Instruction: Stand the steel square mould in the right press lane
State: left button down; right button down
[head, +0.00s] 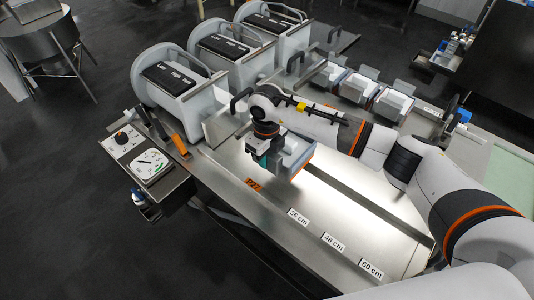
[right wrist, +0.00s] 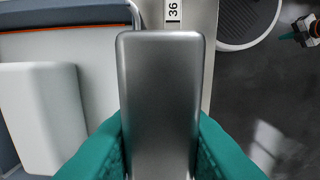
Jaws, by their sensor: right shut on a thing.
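Three white presses with black tops, the nearest (head: 172,80), stand in a row at the back left. My left gripper is not in view.
Labels marked 36 cm (head: 298,217), 48 cm (head: 333,242) and 60 cm (head: 371,268) lie along the table's near edge. A control panel (head: 145,160) with a dial is at the left. More box moulds (head: 392,103) stand at the back. The bright table area right of the gripper is clear.

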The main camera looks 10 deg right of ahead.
notch_tip(320, 180, down, 4)
jog(key=b, duration=0.2)
jog(key=shift+f+b, duration=0.2)
jog(key=shift+b, duration=0.1)
notch_tip(320, 180, down, 5)
jog(key=b, duration=0.4)
jog(key=shift+w, duration=0.1)
jog(key=c, duration=1.1)
grip_release()
jog(key=shift+s+f, duration=0.25)
notch_tip(320, 180, up, 12)
jog(key=shift+w+r+b, duration=0.1)
jog(key=shift+b, duration=0.6)
notch_tip(320, 180, up, 10)
jog(key=p, duration=0.5)
jog(key=shift+r, duration=0.1)
